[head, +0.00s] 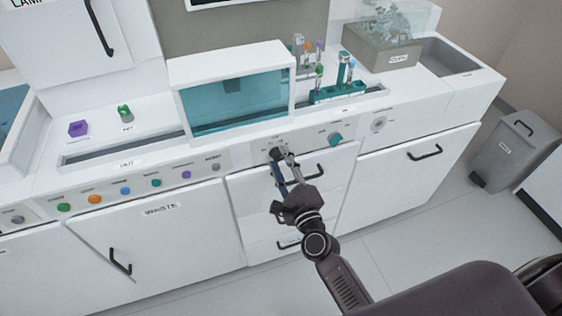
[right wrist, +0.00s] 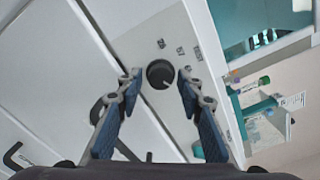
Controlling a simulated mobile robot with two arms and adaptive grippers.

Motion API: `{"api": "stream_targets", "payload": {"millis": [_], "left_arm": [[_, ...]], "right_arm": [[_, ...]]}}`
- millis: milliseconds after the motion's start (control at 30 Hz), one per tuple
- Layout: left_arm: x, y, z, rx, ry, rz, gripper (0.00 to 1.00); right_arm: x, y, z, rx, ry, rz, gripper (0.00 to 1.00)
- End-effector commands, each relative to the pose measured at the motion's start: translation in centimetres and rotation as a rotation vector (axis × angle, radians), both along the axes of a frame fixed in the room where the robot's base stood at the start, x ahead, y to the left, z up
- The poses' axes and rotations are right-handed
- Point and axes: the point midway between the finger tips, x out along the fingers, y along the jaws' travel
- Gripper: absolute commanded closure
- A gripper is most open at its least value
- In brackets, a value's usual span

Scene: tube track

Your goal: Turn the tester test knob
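A dark round knob (right wrist: 160,74) sits on the white panel in the right wrist view, with small markings beside it. In the head view the knob (head: 276,153) is on the front panel below the teal-windowed tester box (head: 235,97), partly hidden by a fingertip. My right gripper (head: 284,158) reaches up to it. In the right wrist view its fingers (right wrist: 159,82) are open, one on each side of the knob, with gaps visible; I cannot tell if they touch it. My left gripper is not in view.
A teal knob (head: 335,139) is to the right on the same panel. A teal tube rack (head: 338,95) stands on the counter above. Drawer handles (head: 288,244) stick out below my gripper. Several coloured buttons (head: 125,191) line the panel to the left.

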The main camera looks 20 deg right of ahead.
Motion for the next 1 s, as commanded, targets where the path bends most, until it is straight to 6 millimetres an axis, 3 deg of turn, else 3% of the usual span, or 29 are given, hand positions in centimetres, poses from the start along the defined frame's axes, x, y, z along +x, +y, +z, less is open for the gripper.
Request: {"api": "stream_targets", "payload": {"millis": [300, 467, 1000], "left_arm": [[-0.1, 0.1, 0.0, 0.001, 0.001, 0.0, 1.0], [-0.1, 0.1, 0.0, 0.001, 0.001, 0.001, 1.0], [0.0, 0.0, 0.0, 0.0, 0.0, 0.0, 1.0]], "right_arm": [[-0.1, 0.0, 0.0, -0.001, -0.001, -0.001, 0.59], [-1.3, 0.0, 0.0, -0.002, 0.0, 0.0, 0.59], [-10.9, -0.4, -0.1, -0.002, 0.003, 0.002, 0.59]]}}
